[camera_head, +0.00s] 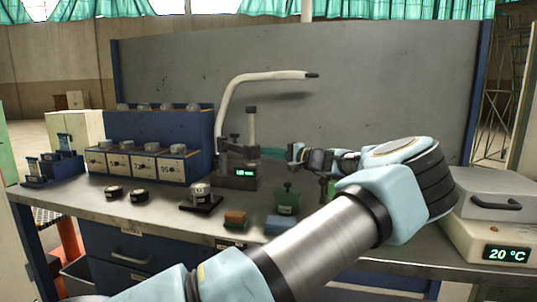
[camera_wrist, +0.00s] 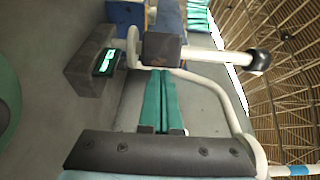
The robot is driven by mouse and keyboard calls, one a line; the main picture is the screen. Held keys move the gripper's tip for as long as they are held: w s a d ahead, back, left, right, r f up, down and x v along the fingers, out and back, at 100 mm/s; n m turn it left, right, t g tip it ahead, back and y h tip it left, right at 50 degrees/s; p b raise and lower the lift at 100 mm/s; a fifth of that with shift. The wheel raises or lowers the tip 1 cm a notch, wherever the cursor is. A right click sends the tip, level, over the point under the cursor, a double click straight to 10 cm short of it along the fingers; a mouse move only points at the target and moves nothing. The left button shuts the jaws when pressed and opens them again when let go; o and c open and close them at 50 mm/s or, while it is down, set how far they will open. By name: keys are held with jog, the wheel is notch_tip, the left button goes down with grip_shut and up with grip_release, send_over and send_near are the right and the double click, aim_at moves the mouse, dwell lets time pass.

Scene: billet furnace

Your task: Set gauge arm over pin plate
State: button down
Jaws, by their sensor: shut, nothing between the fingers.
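A gauge stand with a dark base and lit green display (camera_head: 237,178) stands at mid-bench. A pale upright post (camera_head: 251,127) and dark clamp blocks (camera_head: 232,145) rise over it. Its base (camera_wrist: 92,58) and pale post (camera_wrist: 207,53) with black end also show in the wrist view. My gripper (camera_head: 266,153) reaches in from the right, its teal fingers pointing left at the stand. In the wrist view my gripper (camera_wrist: 160,74) is shut and empty, its tips close below a dark block (camera_wrist: 165,46); contact cannot be told. A dark square plate with a round metal piece (camera_head: 201,197), possibly the pin plate, lies left of the stand.
A bent white tube (camera_head: 265,76) arches above the stand. A blue rack with dial boxes (camera_head: 146,165) stands left, with two round pucks (camera_head: 114,192) in front. Orange (camera_head: 235,218) and green (camera_head: 288,200) blocks lie under my arm. A scale-like box reading 20 °C (camera_head: 507,253) is right.

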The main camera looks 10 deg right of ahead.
jog(key=b+v, duration=0.2)
jog(key=v, duration=0.8)
jog(key=shift+s+d, duration=0.3)
